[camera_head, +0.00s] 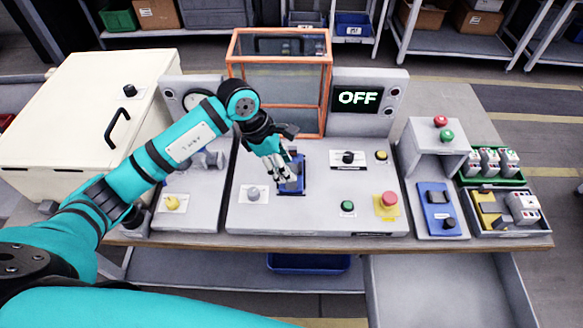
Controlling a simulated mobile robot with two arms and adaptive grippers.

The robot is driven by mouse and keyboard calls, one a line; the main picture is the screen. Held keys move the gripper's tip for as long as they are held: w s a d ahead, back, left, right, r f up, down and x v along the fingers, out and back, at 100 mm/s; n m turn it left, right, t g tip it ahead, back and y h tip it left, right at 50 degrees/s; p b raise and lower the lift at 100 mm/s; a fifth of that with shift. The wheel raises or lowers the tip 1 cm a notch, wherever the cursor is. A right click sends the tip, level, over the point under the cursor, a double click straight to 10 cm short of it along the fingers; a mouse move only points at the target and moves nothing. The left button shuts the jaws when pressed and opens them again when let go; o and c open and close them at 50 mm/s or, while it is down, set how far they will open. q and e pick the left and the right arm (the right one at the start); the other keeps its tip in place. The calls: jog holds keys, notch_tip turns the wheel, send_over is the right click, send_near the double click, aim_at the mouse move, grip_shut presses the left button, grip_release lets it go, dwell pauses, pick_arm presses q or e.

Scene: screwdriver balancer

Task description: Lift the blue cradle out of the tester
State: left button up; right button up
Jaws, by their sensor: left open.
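The blue cradle (298,186) sits in the tester (330,215), on the top of its grey panel near the middle. My left gripper (292,182) is at the cradle, with its fingers pointing down over it. Its jaws are open, and the fingers hide part of the cradle. Whether the fingers touch the cradle cannot be told. A frame with orange edges and clear walls (280,85) stands behind the cradle. The display (358,98) on the tester reads OFF. My right gripper is not in view.
A red button (389,199), a green button (347,206) and a black knob (348,157) stand right of the cradle. A grey knob (253,193) is to its left. A cream box (75,115) stands far left. Trays of parts (503,210) are at the right.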

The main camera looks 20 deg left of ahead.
aim_at(292, 167)
pick_arm(q)
jog(key=shift+d+f, duration=0.15)
jog(key=shift+f, duration=0.35)
jog(key=x, duration=0.1)
jog(key=p+x, duration=0.1)
jog(key=x, duration=0.1)
jog(key=p+x, duration=0.1)
jog(key=shift+w+a+f, duration=0.25)
jog(key=shift+w, duration=0.05)
jog(key=shift+d+f, duration=0.1)
jog(key=shift+f, duration=0.25)
jog(key=shift+c, duration=0.4)
grip_shut()
